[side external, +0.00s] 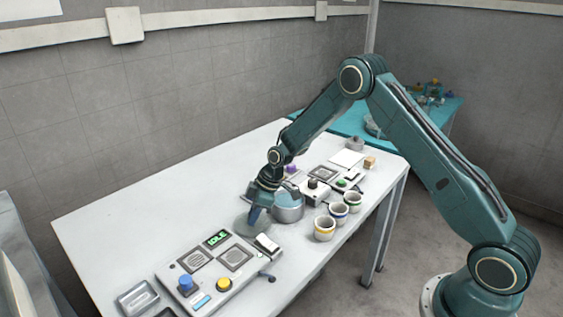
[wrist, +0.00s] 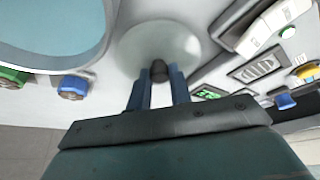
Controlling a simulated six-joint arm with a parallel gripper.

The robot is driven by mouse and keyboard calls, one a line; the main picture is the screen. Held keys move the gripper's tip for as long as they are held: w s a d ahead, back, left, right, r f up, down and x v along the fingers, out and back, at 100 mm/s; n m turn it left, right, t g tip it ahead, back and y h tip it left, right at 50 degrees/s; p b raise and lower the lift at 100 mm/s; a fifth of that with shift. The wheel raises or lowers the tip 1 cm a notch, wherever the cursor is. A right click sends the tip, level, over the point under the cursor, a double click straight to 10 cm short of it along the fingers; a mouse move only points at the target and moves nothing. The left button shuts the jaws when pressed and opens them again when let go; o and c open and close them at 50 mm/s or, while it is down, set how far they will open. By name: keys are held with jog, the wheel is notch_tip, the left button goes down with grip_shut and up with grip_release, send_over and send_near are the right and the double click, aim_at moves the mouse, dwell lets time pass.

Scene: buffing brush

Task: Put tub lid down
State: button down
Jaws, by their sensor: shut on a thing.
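My gripper (side external: 256,214) is shut on the dark knob of the round grey tub lid (side external: 246,224). In the wrist view, the blue fingers of my gripper (wrist: 158,76) close on the knob, and the lid (wrist: 178,42) spreads out beyond them. The lid is at or very near the white table top; I cannot tell whether it touches. The tub (side external: 288,208) is a grey round pot with light blue inside, standing just right of the lid. In the wrist view the open tub (wrist: 50,30) fills the upper left.
A control panel (side external: 215,268) with an IDLE display, a blue knob and a yellow button stands close in front of the lid. Three cups (side external: 324,228) line the table's right edge. A metal tray (side external: 138,298) lies at front left. The table's left part (side external: 130,225) is clear.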

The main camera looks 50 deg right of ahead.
jog(key=shift+f, duration=0.1)
jog(key=c, duration=1.3)
grip_release()
jog(key=v, duration=1.2)
jog(key=shift+r, duration=0.2)
